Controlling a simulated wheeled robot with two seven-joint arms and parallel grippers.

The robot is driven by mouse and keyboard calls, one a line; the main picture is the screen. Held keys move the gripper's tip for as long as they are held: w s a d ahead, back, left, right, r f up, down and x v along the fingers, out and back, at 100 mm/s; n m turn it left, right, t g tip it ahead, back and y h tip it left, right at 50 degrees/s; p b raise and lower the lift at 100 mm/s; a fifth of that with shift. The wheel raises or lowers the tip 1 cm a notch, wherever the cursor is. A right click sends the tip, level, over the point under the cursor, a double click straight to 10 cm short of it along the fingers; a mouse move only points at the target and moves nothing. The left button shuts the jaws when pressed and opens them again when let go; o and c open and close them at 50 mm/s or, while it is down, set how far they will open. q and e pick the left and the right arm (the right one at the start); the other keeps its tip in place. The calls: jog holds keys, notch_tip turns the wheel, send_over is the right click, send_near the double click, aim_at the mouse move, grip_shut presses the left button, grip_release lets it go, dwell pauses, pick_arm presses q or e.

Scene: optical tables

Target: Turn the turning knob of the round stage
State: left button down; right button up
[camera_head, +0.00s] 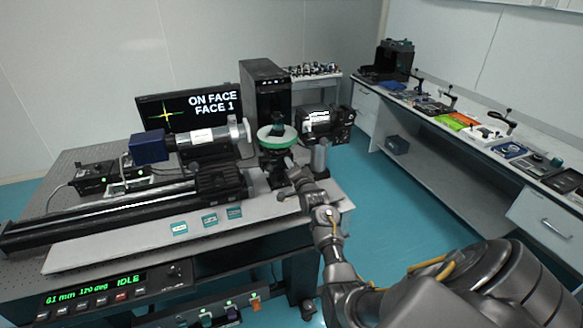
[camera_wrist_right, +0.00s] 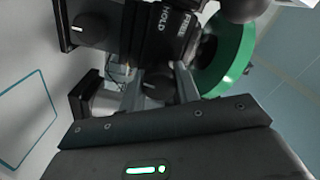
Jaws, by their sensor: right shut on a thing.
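The round stage (camera_head: 277,137) has a green ring on top and stands on a dark mount at the right end of the optical table. In the right wrist view its green ring (camera_wrist_right: 232,62) is at the upper right. My right gripper (camera_head: 292,174) reaches in from the lower right, at the stage's base. In the wrist view its two grey fingers (camera_wrist_right: 158,88) are shut on a small black knob (camera_wrist_right: 154,84) with a white line, below a block marked FREE and HOLD. Another black knob (camera_wrist_right: 90,29) with a white line is at the upper left. My left gripper is not in view.
A blue and silver cylindrical instrument (camera_head: 190,143) lies left of the stage. A black camera-like device (camera_head: 327,122) and a grey post (camera_head: 319,156) stand close on the right. A monitor (camera_head: 190,109) reads ON FACE, FACE 1. A green display (camera_head: 95,288) reads IDLE.

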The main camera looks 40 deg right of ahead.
jog(key=o, duration=1)
jog(key=b+v, duration=0.2)
jog(key=v, duration=0.8)
jog(key=shift+s+a+b, duration=0.2)
jog(key=shift+s+b, duration=0.15)
jog(key=shift+b, duration=0.05)
